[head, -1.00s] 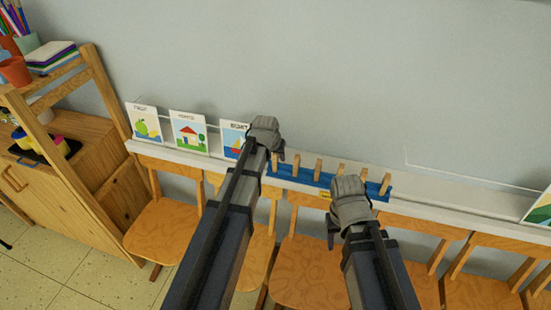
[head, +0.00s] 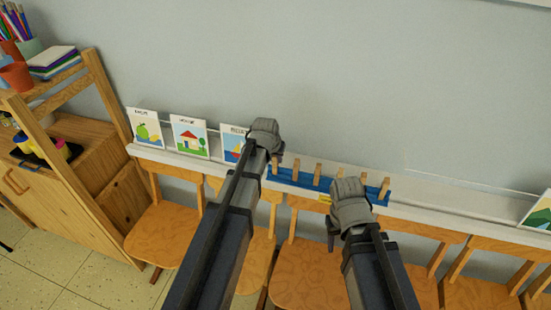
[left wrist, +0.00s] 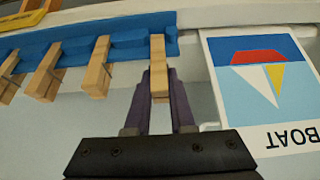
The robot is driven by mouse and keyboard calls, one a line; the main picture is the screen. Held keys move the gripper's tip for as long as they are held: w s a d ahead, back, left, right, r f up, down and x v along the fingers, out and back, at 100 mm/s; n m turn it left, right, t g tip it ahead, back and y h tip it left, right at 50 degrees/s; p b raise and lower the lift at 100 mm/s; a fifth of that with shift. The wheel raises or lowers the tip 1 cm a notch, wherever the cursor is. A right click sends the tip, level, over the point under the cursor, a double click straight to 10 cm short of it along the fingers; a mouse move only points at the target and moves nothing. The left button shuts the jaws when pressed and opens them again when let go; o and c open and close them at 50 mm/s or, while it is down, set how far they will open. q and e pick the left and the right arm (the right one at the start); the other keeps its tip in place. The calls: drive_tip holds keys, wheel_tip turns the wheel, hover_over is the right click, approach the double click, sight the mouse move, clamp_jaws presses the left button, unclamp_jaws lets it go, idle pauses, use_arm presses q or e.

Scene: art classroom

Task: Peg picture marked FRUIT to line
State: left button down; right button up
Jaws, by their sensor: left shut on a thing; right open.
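The picture with the green fruit (head: 145,127) leans on the white ledge at the left of a row; its small label is hard to read. My left gripper (head: 277,157) is over the left end of the blue peg rack (head: 286,179), right of the boat picture. In the left wrist view it is shut on a wooden peg (left wrist: 158,65) whose far end still meets the blue rack (left wrist: 120,38). My right gripper (head: 333,233) is open below the rack's right part; its fingers are mostly hidden. A thin pale line (head: 455,184) runs along the wall above the ledge.
A house picture (head: 189,137) and a boat picture (head: 232,145) stand beside the fruit one; BOAT reads in the left wrist view (left wrist: 265,80). Wooden chairs (head: 165,234) stand below the ledge. A wooden shelf (head: 85,175) is at left. The wall above is clear.

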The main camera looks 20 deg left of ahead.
use_arm(q)
drive_tip(key=shift+r+p, duration=2.35)
drive_tip(key=shift+r, duration=0.25)
drive_tip(key=shift+s+a+r+p, duration=0.1)
drive_tip(key=shift+s+r+p, duration=0.15)
drive_tip(key=shift+s, duration=1)
drive_tip(key=shift+s+r+p, duration=0.2)
drive_tip(key=shift+s, duration=1.05)
